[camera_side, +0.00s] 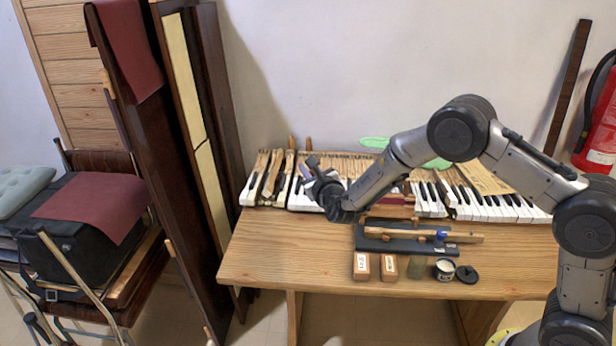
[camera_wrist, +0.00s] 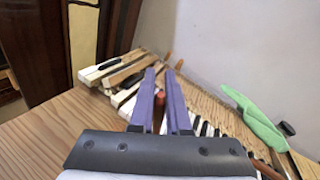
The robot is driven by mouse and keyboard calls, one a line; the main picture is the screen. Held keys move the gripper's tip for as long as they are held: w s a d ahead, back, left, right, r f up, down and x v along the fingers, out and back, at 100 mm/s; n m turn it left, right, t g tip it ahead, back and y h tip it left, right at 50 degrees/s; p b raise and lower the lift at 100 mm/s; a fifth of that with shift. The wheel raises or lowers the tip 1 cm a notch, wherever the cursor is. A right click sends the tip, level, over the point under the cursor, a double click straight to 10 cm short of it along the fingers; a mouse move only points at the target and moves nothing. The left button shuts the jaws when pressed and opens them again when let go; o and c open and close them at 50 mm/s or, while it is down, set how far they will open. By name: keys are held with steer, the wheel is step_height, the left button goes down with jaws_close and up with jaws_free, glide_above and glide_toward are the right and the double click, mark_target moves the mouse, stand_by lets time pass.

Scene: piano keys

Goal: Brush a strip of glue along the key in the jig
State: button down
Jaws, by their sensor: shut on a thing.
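My gripper (camera_side: 311,168) is above the left part of the keyboard, well away from the jig; in the wrist view its two fingers (camera_wrist: 161,76) reach forward. They are shut on a slim reddish-brown thing (camera_wrist: 160,112), which shows only in part between them; I cannot tell whether it is a brush. The dark jig (camera_side: 373,243) lies on the bench in front of the keyboard, with a pale wooden key (camera_side: 465,238) lying along it and a blue part (camera_side: 441,236) at the key. A small open pot (camera_side: 444,269) stands in front of the jig, its black lid (camera_side: 467,274) beside it.
Two labelled brown blocks (camera_side: 361,266) (camera_side: 389,267) and a greenish jar (camera_side: 414,267) stand near the bench's front edge. Piano keys (camera_side: 485,208) line the back. A green object (camera_wrist: 254,118) lies behind them. The bench's left front (camera_side: 280,254) is clear.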

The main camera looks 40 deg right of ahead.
steer(key=shift+r, duration=0.25)
step_height(320, 180, up, 3)
steer(key=shift+f, duration=0.1)
stand_by(0.5)
stand_by(1.1)
steer(key=s+d+r+m+g+h, duration=0.2)
steer(key=s+d+m+g+h, duration=0.3)
steer(key=s+d+m+h, duration=0.3)
step_height(320, 180, down, 8)
steer(key=s+d+g+h, duration=0.1)
steer(key=h, duration=0.2)
steer(key=shift+g+h, duration=0.3)
steer(key=shift+g, duration=0.1)
steer(key=shift+f, duration=1.1)
stand_by(0.4)
